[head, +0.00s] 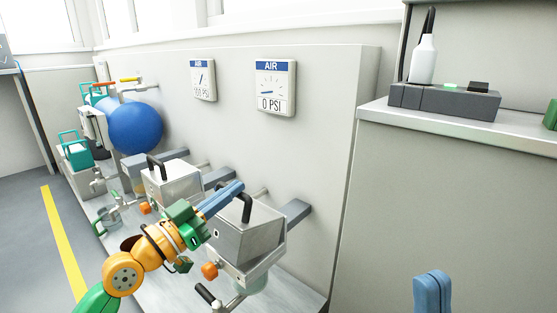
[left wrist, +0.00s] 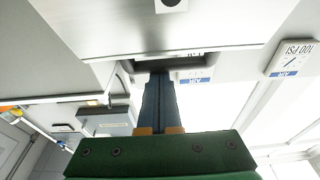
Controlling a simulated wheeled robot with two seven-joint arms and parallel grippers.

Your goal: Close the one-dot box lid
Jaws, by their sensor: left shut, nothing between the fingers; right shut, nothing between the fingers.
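The nearest grey metal box (head: 243,234) stands on the bench, with a small dark dot on its left-hand face and a black handle (head: 247,207) on its lid. I cannot tell whether its lid is fully down. My left gripper (head: 238,187) is shut and empty, its blue fingers over the lid by the handle; contact is unclear. In the left wrist view, the blue fingers (left wrist: 159,80) reach to a pale metal face (left wrist: 150,30) with a dark dot. My right gripper (head: 432,290) is shut and empty at the lower right, away from the boxes.
A second box (head: 172,187) with a black handle stands farther back. Orange knobs (head: 209,270) and a black-handled valve (head: 207,295) project in front. Two air gauges (head: 275,87) hang on the wall panel. A grey counter (head: 480,118) stands right.

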